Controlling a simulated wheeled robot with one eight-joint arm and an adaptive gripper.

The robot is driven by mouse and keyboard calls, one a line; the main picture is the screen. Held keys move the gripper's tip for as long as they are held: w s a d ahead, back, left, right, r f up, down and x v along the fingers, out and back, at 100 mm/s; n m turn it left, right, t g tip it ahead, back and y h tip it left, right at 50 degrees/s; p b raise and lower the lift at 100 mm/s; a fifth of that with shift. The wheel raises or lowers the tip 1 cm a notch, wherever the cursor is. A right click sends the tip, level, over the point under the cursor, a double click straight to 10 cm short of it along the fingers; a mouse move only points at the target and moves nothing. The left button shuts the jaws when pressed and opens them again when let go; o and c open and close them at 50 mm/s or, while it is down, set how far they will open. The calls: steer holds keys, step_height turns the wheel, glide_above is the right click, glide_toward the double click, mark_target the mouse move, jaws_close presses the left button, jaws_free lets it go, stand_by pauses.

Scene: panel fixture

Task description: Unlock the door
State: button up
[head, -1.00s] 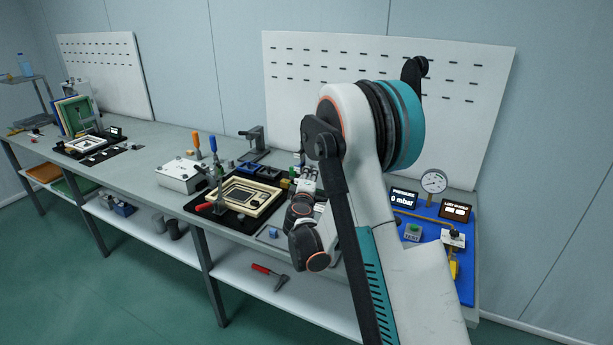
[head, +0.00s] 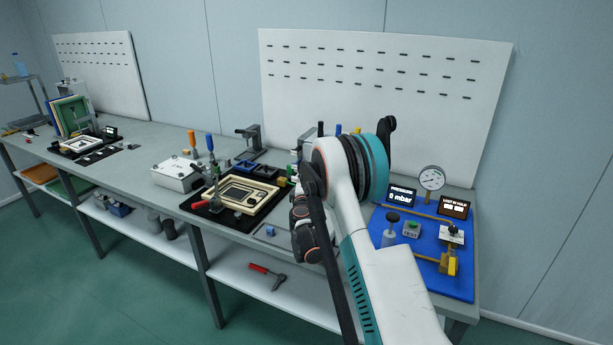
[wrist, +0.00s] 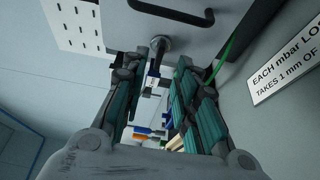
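In the wrist view, a light grey panel (wrist: 205,38), which looks like the door, fills the top, with a black bar handle (wrist: 172,12) on it. Below the handle is a round metal lock (wrist: 160,43). A dark key-like piece (wrist: 154,62) extends from the lock, with a small white tag-like part (wrist: 152,82) near it. My gripper (wrist: 160,68) has its two teal fingers apart, one on either side of this piece, with visible gaps. Whether the piece sits in the lock is unclear. In the head view, my arm hides the gripper and the door.
A sign (wrist: 290,60) and a green cable (wrist: 232,45) are right of the panel. On the bench (head: 140,160) are a framed fixture (head: 250,190), a white box (head: 178,175) and a blue board (head: 425,262) with gauge and valves. A red-handled tool (head: 267,272) lies on the lower shelf.

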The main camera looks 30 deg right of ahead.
steer(key=shift+b+x, duration=0.5)
steer(key=shift+x, duration=2.05)
jaws_close()
